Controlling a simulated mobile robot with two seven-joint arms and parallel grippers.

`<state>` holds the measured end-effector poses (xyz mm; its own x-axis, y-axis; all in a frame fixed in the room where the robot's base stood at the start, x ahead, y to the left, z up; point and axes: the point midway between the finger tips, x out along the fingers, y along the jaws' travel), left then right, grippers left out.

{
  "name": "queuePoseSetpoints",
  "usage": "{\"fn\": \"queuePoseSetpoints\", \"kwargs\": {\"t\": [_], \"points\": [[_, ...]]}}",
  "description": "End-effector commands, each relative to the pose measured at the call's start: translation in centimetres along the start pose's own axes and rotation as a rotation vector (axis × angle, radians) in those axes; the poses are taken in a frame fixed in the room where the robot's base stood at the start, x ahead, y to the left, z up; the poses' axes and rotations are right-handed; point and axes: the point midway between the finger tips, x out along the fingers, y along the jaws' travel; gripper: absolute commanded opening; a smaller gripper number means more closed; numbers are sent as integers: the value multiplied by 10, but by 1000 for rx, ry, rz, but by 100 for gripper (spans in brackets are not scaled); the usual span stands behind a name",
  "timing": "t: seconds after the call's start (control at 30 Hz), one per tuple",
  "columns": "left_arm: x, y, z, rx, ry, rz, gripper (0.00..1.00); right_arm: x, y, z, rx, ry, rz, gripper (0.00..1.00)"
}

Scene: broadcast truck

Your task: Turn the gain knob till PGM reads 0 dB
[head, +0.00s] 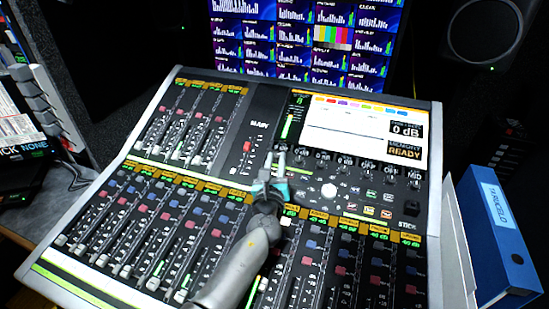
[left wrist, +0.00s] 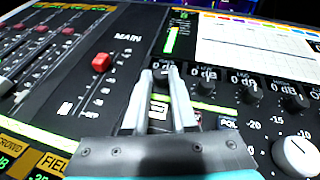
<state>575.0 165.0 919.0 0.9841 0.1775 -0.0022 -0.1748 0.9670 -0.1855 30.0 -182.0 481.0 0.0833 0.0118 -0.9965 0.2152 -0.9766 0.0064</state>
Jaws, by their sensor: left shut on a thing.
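The mixing console (head: 150,165) has a row of small dark knobs below its screen (head: 360,130). My left gripper (head: 275,158) is at the left end of this row, fingers pointing away from me. In the left wrist view its two fingertips (left wrist: 164,74) are closed on the sides of a dark knob (left wrist: 163,70), mostly hidden between them. A readout (head: 405,130) at the screen's right side shows 0 dB; the label above it is too small to read surely. My right gripper is not in view.
A large white knob (head: 329,190) stands right of my gripper, and a red MAIN fader (left wrist: 101,62) to the left. Other dark knobs (left wrist: 203,85) sit close beside the held one. A blue binder (head: 495,235) stands right of the console.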

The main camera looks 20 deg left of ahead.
Motion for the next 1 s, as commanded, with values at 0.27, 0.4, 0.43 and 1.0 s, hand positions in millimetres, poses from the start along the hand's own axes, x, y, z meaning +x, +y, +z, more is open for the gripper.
{"fn": "queuePoseSetpoints", "kwargs": {"t": [0.27, 0.4, 0.43, 1.0], "points": [[0, -3, -2, -36, -5, 78, 0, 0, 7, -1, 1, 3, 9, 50], [0, -3, -1, -40, -7, 90, 0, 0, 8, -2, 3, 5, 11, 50], [0, -3, -1, -41, -7, 91, 0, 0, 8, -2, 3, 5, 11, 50], [0, -3, -1, -39, -8, 91, 55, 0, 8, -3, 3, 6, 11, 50]]}}
